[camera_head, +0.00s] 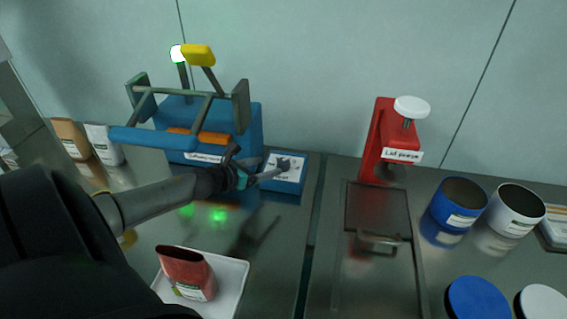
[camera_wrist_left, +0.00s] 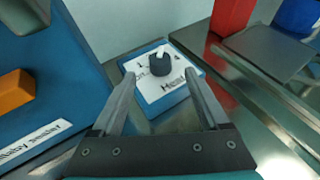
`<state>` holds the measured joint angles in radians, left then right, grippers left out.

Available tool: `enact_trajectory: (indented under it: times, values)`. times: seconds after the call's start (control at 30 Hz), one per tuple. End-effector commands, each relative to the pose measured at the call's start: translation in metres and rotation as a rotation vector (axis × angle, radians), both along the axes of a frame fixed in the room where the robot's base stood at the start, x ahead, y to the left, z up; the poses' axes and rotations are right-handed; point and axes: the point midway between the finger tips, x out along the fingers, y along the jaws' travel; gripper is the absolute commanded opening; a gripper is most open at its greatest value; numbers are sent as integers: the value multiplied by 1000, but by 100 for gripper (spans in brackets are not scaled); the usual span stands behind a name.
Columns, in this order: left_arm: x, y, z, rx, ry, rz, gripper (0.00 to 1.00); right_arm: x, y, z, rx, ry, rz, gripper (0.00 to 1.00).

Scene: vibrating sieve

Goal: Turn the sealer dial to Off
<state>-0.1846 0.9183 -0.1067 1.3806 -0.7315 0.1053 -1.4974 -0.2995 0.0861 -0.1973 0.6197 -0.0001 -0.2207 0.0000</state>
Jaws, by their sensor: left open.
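The sealer dial is a dark round knob (camera_wrist_left: 160,66) on a white-labelled face of a small blue box (camera_head: 283,187). A pale mark shows on the far side of the knob. The small lettering around it is only partly readable, so I cannot tell which setting it is at. The blue sealer (camera_head: 252,125) stands left of the box, with an orange bar and a yellow-ended lever. My left gripper (camera_wrist_left: 160,78) is open. Its fingers point at the dial, one to each side in the wrist view; contact is not clear. My right gripper is not in view.
A red pouch (camera_head: 187,275) stands on a white tray (camera_head: 238,277) in front. A red lid press (camera_head: 385,135) stands right of the box. Blue and white open cans (camera_head: 447,222) are further right. Brown and white pouches (camera_head: 72,138) stand at the far left.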

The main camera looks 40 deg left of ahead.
Motion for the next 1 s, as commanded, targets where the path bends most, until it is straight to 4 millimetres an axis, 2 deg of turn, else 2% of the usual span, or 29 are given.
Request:
enact_trajectory:
  times: [0.4, 0.7, 1.0]
  values:
    - [39, -1, -15, 0, -2, 1, 78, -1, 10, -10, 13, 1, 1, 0]
    - [66, -2, -28, 0, -2, 0, 78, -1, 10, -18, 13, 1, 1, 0]
    - [81, -2, -33, 1, -1, 0, 78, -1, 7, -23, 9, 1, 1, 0]
